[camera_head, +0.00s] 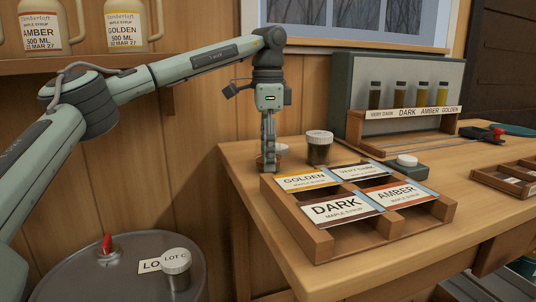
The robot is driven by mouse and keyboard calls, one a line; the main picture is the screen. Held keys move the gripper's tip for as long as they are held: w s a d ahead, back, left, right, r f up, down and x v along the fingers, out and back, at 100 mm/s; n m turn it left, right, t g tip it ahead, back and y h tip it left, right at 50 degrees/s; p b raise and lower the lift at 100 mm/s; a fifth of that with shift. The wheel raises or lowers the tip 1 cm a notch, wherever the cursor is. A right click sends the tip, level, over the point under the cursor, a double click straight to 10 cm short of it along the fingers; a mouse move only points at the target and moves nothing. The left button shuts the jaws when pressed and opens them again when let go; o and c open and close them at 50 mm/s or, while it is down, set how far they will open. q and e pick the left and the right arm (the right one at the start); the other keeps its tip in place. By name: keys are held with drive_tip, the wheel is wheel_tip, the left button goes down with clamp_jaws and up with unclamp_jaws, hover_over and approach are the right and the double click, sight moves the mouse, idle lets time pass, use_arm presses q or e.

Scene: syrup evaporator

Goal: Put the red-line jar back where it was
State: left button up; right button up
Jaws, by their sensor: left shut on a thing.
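My left gripper (269,160) points straight down at the table's back left edge, behind the label rack. It is shut on a small jar with a pale lid (282,149), mostly hidden behind the fingers. No red line can be made out on it. The jar is at table height; whether it touches the wood cannot be told. A second, dark jar with a white lid (319,148) stands upright on the table to the right. A jar lidded "LOT C" (176,272) stands on the drum. My right gripper is not in view.
The wooden rack (318,243) holds GOLDEN, VERY DARK, DARK and AMBER cards. A small white-capped item (407,161) sits behind it. A grading stand (410,113) with several sample bottles is at the back. The grey drum (80,280) stands lower left. Bare table lies front right.

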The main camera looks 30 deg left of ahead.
use_arm(q)
drive_tip(key=shift+f, duration=0.1)
drive_tip(key=o, duration=1.4)
drive_tip(key=shift+c, duration=0.2)
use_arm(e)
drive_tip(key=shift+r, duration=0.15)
use_arm(q)
wheel_tip(320, 180, up, 12)
drive_tip(key=p, duration=0.1)
drive_tip(key=shift+p, duration=0.35)
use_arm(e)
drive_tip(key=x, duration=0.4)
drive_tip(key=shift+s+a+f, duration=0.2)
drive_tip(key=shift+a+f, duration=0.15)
